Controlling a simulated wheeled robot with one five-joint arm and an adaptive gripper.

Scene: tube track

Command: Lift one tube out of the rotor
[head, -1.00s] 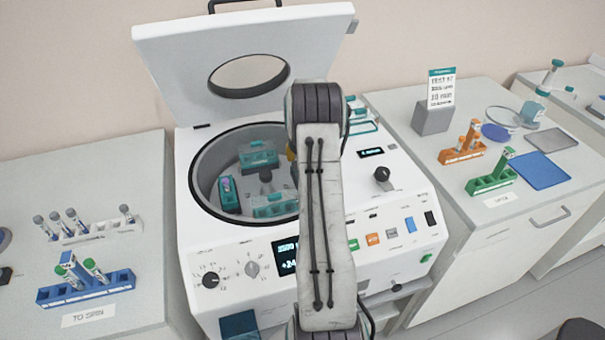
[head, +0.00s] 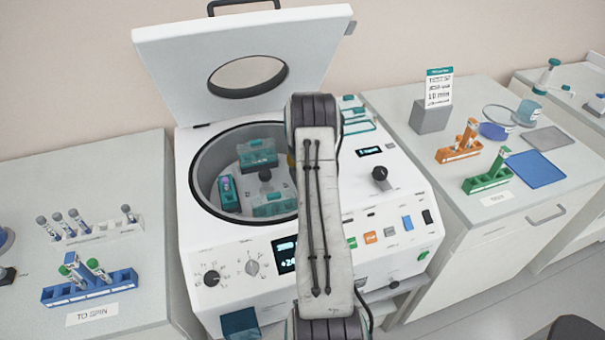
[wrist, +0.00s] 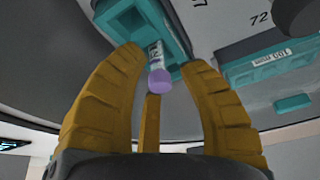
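The centrifuge stands open, and its rotor (head: 265,174) with several teal buckets shows inside the bowl. In the wrist view a tube with a purple cap (wrist: 159,77) sits in a teal bucket (wrist: 172,28), its cap toward my gripper. My gripper (wrist: 163,68) has its yellow fingers spread, with the purple cap between the fingertips and a gap on each side. In the head view my arm hides most of the gripper and the right side of the bowl. A purple-capped tube also shows in the left bucket (head: 228,190).
The raised lid (head: 180,85) stands behind the bowl, and the bowl wall (wrist: 40,60) curves close by the gripper. A blue rack (head: 92,288) and a white rack (head: 100,231) with tubes stand left. Orange (head: 460,152) and green (head: 488,182) racks stand right.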

